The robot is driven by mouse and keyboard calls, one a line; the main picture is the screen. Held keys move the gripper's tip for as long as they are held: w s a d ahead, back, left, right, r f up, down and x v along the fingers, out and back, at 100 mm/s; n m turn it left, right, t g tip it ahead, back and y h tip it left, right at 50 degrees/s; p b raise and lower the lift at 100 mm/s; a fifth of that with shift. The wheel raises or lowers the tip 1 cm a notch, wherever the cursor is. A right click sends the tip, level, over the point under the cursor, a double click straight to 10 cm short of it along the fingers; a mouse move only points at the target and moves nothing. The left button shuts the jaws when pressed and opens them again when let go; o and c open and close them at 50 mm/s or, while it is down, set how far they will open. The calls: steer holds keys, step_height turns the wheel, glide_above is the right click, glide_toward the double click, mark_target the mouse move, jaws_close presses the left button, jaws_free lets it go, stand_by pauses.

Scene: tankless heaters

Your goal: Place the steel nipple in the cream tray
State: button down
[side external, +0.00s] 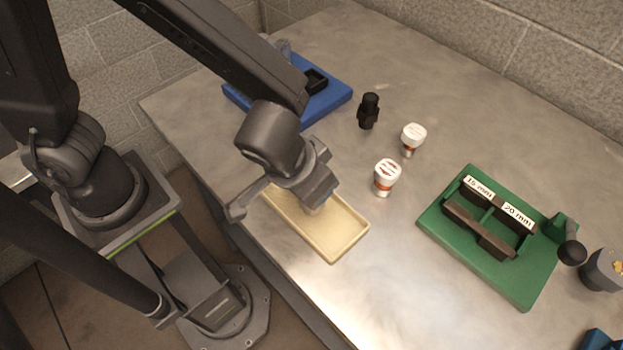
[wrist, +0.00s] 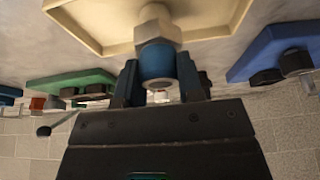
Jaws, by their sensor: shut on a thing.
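The cream tray (side external: 335,246) is a shallow rectangle near the front edge of the steel bench. In the wrist view its underside-up outline (wrist: 215,38) fills the top of the picture. My gripper (side external: 319,199) is low over the tray. In the wrist view my gripper (wrist: 158,80) is shut on the steel nipple (wrist: 158,32), which has a pale hexagonal part and a blue band between the fingers. The nipple's hex end points toward the tray. In the side view my gripper mostly hides the nipple, and I cannot tell whether it touches the tray floor.
Two white-capped fittings (side external: 386,176) and a black fitting (side external: 368,110) stand behind the tray. A green fixture (side external: 460,252) labelled 15 mm and 20 mm is at right. A blue base (side external: 335,97) with a black block is at the back left. Bare bench lies between tray and green fixture.

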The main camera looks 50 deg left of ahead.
steer(key=shift+f, duration=0.4)
steer(key=c, duration=0.7)
jaws_free()
steer(key=shift+f, duration=0.1)
steer(key=v, duration=1.4)
steer(key=shift+t, duration=0.6)
steer(key=a+r, duration=0.1)
steer(key=a, duration=0.5)
steer(key=a+r, duration=0.1)
steer(key=a, duration=0.6)
steer(key=a+r, duration=0.1)
steer(key=a, duration=0.6)
steer(key=shift+r, duration=0.3)
